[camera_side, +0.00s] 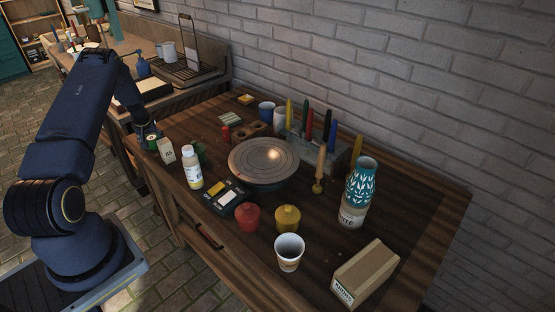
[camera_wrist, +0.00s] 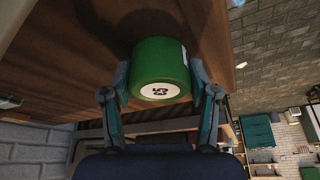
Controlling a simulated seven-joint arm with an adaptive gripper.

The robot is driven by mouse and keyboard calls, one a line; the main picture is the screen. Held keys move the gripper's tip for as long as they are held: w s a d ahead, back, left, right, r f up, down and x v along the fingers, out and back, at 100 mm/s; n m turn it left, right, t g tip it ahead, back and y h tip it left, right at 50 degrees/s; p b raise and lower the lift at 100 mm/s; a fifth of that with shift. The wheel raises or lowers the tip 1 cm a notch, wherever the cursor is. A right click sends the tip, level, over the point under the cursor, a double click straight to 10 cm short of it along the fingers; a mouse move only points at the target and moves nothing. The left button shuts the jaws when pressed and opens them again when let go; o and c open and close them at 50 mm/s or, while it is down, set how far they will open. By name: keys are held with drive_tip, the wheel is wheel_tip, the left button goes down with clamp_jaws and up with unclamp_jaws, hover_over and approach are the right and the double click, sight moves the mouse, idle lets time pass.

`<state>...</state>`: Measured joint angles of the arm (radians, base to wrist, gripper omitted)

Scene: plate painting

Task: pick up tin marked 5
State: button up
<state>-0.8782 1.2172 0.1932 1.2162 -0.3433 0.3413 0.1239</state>
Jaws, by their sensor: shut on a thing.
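A green tin (camera_wrist: 160,68) fills the middle of the wrist view. A round white label on it faces the camera and bears dark figures with a 5 among them, seen turned. My gripper (camera_wrist: 161,88) has a finger on each side of the tin, shut on it. In the side view my gripper (camera_side: 150,133) is at the left end of the wooden table, and only a little of the tin shows there. I cannot tell whether the tin touches the table.
Close by stand a small cream box (camera_side: 166,151), another green container (camera_side: 199,152) and a white bottle (camera_side: 192,168). A round turntable (camera_side: 268,158) takes the middle of the table (camera_side: 325,225). Red (camera_side: 247,217) and yellow (camera_side: 288,218) pots and a cup (camera_side: 289,253) stand in front.

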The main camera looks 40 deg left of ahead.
drive_tip(key=c, duration=0.4)
drive_tip(key=shift+r, duration=0.1)
